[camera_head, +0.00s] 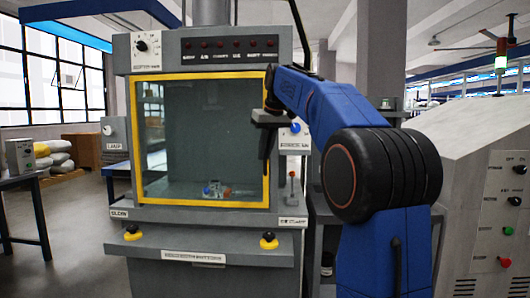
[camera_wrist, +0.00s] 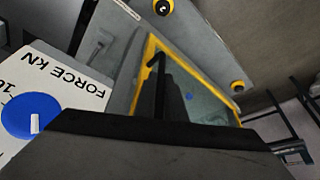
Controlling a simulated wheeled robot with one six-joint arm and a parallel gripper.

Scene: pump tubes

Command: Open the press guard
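The press guard (camera_head: 137,140) is a clear panel in a yellow frame. It covers the front opening of the grey press (camera_head: 120,85) and looks shut. Small items (camera_head: 214,189) show through it at the bottom. My gripper (camera_head: 265,168) points down in front of the guard's right edge, at about mid height. I cannot tell whether it touches the frame. In the wrist view the guard (camera_wrist: 207,106) is tilted, with a dark finger (camera_wrist: 159,88) in front of it. The finger gap cannot be made out. A guard handle is not clearly visible.
A blue dial (camera_head: 295,128) sits on a white panel right of the guard; it is close in the wrist view (camera_wrist: 30,116). A lever (camera_head: 292,185) is below it. Two yellow-and-black buttons (camera_head: 132,233) (camera_head: 268,241) are on the front ledge. A grey control cabinet (camera_head: 470,190) stands at right.

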